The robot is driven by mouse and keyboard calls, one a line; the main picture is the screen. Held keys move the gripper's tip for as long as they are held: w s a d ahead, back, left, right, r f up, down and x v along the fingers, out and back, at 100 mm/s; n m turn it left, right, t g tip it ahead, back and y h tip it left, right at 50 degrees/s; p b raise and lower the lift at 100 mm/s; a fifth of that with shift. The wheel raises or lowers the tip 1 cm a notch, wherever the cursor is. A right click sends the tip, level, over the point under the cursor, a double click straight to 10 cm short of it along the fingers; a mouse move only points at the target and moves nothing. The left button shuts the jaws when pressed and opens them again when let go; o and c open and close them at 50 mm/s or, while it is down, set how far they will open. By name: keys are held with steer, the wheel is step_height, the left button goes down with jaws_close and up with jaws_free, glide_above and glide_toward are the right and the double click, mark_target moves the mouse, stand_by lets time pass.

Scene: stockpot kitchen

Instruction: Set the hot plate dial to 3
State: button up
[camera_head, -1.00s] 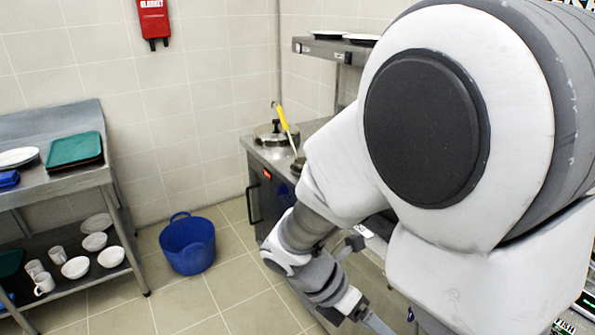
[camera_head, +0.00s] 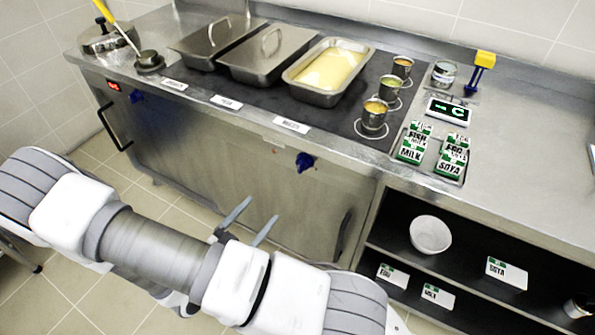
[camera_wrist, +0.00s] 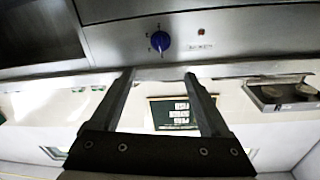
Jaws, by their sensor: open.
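A blue dial (camera_head: 304,162) is on the steel front panel below the hot plate counter in the head view. A second blue dial (camera_head: 137,96) is further left on the same front, near a small red display (camera_head: 113,86). My gripper (camera_head: 262,209) is open and empty, in front of the cabinet, lower and to the left of the nearer dial and apart from it. In the wrist view a blue dial (camera_wrist: 160,41) with small marks around it lies beyond the open fingertips (camera_wrist: 159,74). The setting is too small to read.
The counter holds two lidded pans (camera_head: 268,52), an open pan of yellow food (camera_head: 328,72), several small pots (camera_head: 374,114), and milk and soya cartons (camera_head: 414,143). A ladle (camera_head: 118,28) stands at the far left. Open shelves (camera_head: 385,238) are at lower right.

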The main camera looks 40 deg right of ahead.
mark_target(298, 168)
steer(key=b+x, duration=0.3)
steer(key=x, duration=1.4)
steer(key=shift+w+d+f, duration=0.1)
jaws_close()
